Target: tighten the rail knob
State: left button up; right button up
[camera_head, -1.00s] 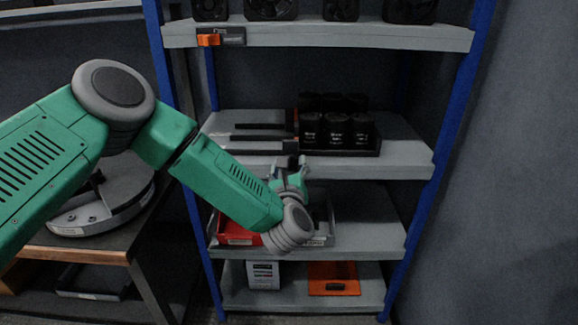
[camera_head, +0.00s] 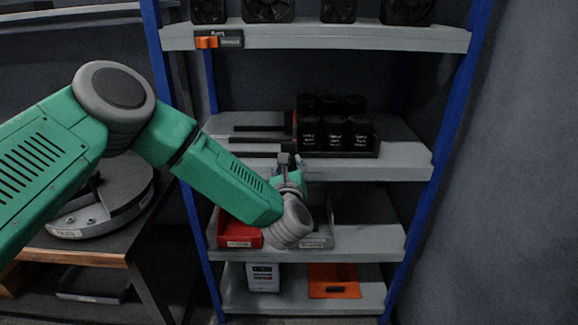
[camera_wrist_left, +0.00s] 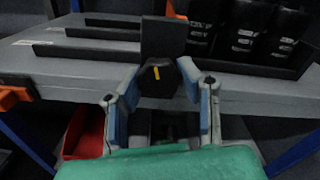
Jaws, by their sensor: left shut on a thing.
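The rail knob (camera_wrist_left: 157,80) is dark with a yellow mark. It sits at the front edge of the middle shelf, below an upright dark plate (camera_wrist_left: 164,38). My left gripper (camera_wrist_left: 158,70) has its blue-padded fingers on both sides of the knob and is shut on it. In the head view, my left gripper (camera_head: 290,166) is at that shelf's front edge, partly hidden by its own wrist. Dark rails (camera_wrist_left: 98,50) run along the shelf to the left of the plate. My right gripper is in neither view.
Black cylinders (camera_head: 335,133) stand in a tray right of the knob. A red bin (camera_head: 238,234) and a grey bin (camera_head: 318,236) sit on the shelf below. An orange latch (camera_head: 207,42) is on the upper shelf. Blue posts (camera_head: 458,125) frame the rack.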

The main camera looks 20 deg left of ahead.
pick_arm(q)
jog(key=shift+s+d+f+m, duration=0.1)
jog(key=shift+f+m, duration=0.1)
jog(key=shift+m, duration=0.1)
jog(key=m, duration=0.4)
jog(key=shift+m, duration=0.3)
jog(key=m+p, duration=0.2)
jog(key=m, duration=0.6)
jog(key=m+p, duration=0.2)
jog(key=m, duration=0.6)
jog(key=shift+s+f+m, duration=0.15)
jog(key=shift+s+m, duration=0.05)
jog(key=shift+m, duration=0.1)
jog(key=o, duration=1.2)
jog(key=shift+w+r, duration=0.1)
jog(key=shift+r, duration=0.1)
